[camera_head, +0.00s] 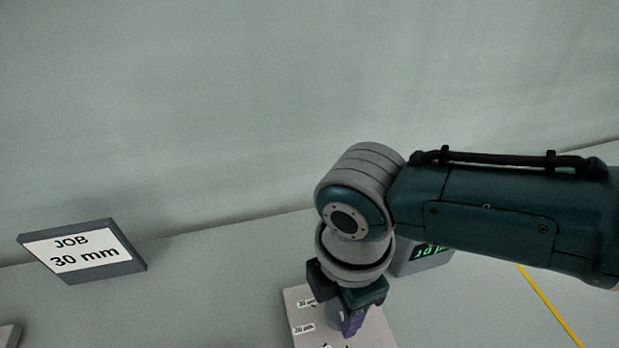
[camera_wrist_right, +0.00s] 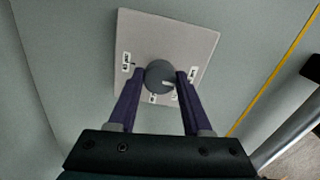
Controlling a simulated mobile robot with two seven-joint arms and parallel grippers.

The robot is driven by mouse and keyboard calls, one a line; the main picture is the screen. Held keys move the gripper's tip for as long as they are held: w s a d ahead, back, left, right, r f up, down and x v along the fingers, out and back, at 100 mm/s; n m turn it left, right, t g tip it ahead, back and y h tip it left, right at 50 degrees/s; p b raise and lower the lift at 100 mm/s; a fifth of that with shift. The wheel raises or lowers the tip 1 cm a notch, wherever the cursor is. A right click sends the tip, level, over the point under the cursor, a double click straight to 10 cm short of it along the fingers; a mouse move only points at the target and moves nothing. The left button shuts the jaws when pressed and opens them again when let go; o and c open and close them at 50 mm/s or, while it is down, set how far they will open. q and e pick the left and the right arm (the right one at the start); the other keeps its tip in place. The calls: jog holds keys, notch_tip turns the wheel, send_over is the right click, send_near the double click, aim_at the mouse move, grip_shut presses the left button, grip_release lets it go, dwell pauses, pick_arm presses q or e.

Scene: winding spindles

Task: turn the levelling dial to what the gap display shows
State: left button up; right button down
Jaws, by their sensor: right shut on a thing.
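The levelling dial (camera_wrist_right: 160,76) is a round grey knob with a pale pointer mark on a light square plate (camera_wrist_right: 150,28). Small labels sit around it, too small to read. My right gripper (camera_wrist_right: 161,74) is shut on the dial, one purple finger on each side. In the head view my right gripper (camera_head: 350,322) points down over the plate (camera_head: 296,297) and hides most of the dial. The gap display (camera_head: 430,253) is a grey box with green characters behind my right arm, which partly covers it, so its reading cannot be made out. My left gripper is not in view.
A sign (camera_head: 82,252) reading "JOB 30 mm" stands at the left on the grey surface. A yellow line (camera_head: 545,303) runs along the surface at the right. The surface between the sign and the plate is clear.

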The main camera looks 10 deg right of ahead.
aim_at(341, 310)
jog(key=m+p, duration=0.1)
jog(key=m, duration=0.3)
jog(key=shift+m+p, duration=0.35)
jog(key=shift+m, duration=0.05)
jog(key=shift+m+p, duration=0.4)
jog(key=shift+m, duration=1.4)
jog(key=shift+c, duration=1.7)
grip_release()
notch_tip(341, 310, up, 9)
jog(key=p, duration=0.4)
jog(key=shift+r, duration=0.45)
